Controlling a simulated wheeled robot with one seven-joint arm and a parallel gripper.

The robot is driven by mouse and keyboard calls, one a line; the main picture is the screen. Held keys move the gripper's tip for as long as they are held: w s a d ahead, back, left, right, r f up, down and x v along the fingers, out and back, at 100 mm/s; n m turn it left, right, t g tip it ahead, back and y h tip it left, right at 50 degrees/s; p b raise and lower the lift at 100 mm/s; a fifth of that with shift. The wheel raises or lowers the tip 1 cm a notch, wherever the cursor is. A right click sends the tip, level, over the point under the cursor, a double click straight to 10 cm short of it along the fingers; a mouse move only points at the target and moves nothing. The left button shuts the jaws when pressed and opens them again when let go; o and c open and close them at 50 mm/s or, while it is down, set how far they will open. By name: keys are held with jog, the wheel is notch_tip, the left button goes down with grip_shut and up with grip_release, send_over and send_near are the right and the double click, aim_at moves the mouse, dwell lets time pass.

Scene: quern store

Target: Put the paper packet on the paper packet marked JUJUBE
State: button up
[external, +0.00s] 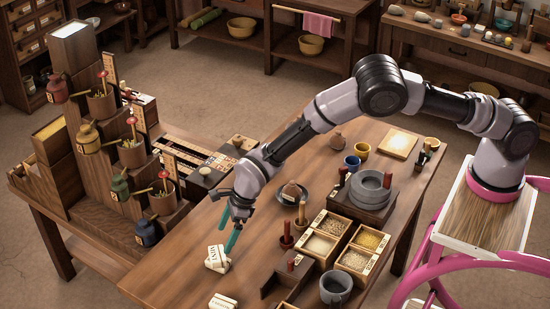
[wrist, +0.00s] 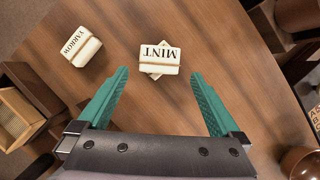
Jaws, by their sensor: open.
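A cream paper packet marked MINT (external: 217,254) lies on the wooden table; it also shows in the wrist view (wrist: 159,55). It rests on another pale packet (wrist: 152,75), turned at an angle beneath it, whose label is hidden. A second packet, marked YARROW (wrist: 80,46), lies apart from them; a packet at the front table edge in the external view (external: 222,301) appears to be the same one. I see no readable JUJUBE mark. My gripper (wrist: 160,78) is open and empty, its teal fingers pointing down close to the MINT stack, also in the external view (external: 227,240).
A dark bowl (external: 291,195) is behind my gripper. A stepped wooden stand (external: 90,150) rises at left. Bare tabletop surrounds the packets.

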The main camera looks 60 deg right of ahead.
jog(key=d+r+n, duration=0.1)
jog(key=d+r, duration=0.2)
jog(key=r, duration=0.4)
jog(key=s+d+r+n, duration=0.1)
jog(key=d+r+n, duration=0.1)
jog(key=d+r, duration=0.35)
jog(key=d+r+n, duration=0.1)
jog(key=d+r, duration=0.1)
jog(key=r, duration=0.6)
jog(key=s+d+r+n+t+y, duration=0.1)
jog(key=s+d+r+n, duration=0.25)
jog(key=d+r, duration=0.4)
jog(key=s+d+r+n, duration=0.3)
jog(key=s+d+r, duration=0.2)
jog(key=r, duration=0.5)
jog(key=s+d+r+n+t, duration=0.2)
jog(key=s+d+r+n, duration=0.5)
jog(key=s+d, duration=0.5)
jog(key=s+d+n+h, duration=0.1)
jog(key=s+d+n, duration=0.1)
jog(key=s, duration=0.6)
jog(key=s+d+n+t+h, duration=0.1)
jog(key=s+d+n, duration=0.2)
jog(key=s, duration=0.5)
jog(key=shift+d+r, duration=0.15)
jog(key=shift+d, duration=0.1)
